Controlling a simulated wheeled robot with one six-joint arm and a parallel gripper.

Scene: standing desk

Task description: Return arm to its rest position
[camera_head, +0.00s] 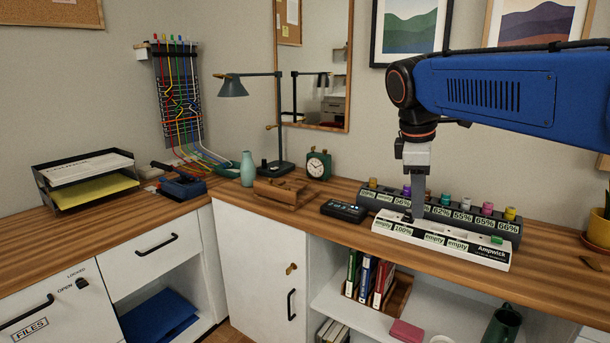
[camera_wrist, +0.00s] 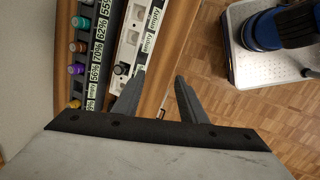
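My arm (camera_head: 490,88) is blue and reaches in from the right over the desk. My gripper (camera_head: 418,212) points down over the white Ampwick rack (camera_head: 480,255) in the head view. In the wrist view my gripper (camera_wrist: 161,74) has its two fingers spread, with only desk surface between them. Whether the finger touches the rack is not clear. The rack's labels read "empty" and "100%".
A dark rack (camera_head: 455,214) of coloured cells with percent labels stands behind the white one. A black device (camera_head: 344,211), green clock (camera_head: 318,165), wooden holder (camera_head: 283,190) and desk lamp (camera_head: 280,120) stand to the left. A potted plant (camera_head: 598,230) is at the right edge.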

